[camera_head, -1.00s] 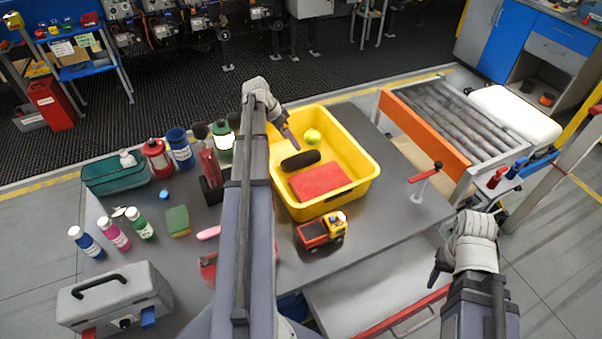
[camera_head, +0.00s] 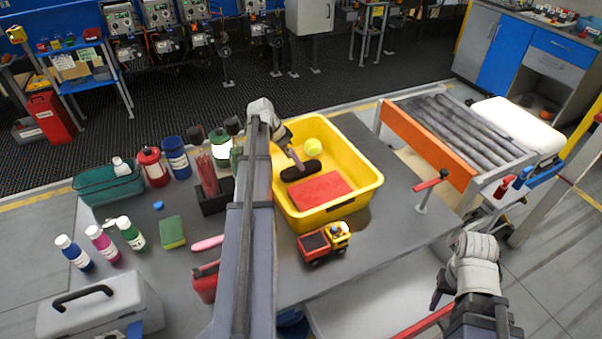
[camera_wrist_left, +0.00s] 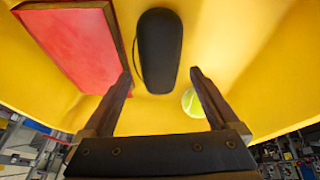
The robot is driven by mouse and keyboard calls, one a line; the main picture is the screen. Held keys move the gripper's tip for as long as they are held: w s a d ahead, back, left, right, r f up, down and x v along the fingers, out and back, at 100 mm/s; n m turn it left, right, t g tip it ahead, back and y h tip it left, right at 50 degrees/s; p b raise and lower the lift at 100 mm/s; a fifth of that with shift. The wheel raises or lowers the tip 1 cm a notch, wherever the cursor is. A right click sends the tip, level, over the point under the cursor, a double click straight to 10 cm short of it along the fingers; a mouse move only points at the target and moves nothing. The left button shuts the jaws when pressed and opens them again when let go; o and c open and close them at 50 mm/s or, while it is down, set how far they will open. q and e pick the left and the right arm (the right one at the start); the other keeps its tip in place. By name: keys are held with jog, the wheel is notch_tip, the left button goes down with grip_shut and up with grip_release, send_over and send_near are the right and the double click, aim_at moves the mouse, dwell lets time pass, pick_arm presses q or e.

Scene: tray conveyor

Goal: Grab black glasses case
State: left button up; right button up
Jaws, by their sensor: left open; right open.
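The black glasses case (camera_head: 302,171) lies in the yellow tray (camera_head: 366,190), between a red book-like block and the tray's far wall. My left gripper (camera_head: 297,163) reaches into the tray over the case. In the left wrist view the case (camera_wrist_left: 160,50) stands lengthwise ahead of the open fingers (camera_wrist_left: 163,82), its near end between the fingertips' lines. Nothing is held, and I cannot tell whether a finger touches the case. My right gripper (camera_head: 436,300) is open and empty, off the table's right front side.
The tray also holds the red block (camera_head: 320,190) and a tennis ball (camera_head: 312,146); the ball (camera_wrist_left: 192,103) is close to the right finger in the wrist view. A toy truck (camera_head: 324,243) stands in front of the tray. Bottles and a toolbox (camera_head: 100,305) fill the left side.

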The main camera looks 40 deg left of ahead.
pick_arm(q)
jog(key=b+x, duration=0.4)
jog(key=x, duration=0.1)
pick_arm(e)
notch_tip(320, 180, down, 5)
jog(key=shift+r, duration=0.25)
pick_arm(q)
jog(key=c, duration=1.2)
jog(key=shift+r, duration=0.15)
pick_arm(e)
jog(key=shift+r, duration=0.1)
pick_arm(q)
notch_tip(320, 180, up, 10)
jog(key=p, duration=1)
pick_arm(e)
notch_tip(320, 180, up, 10)
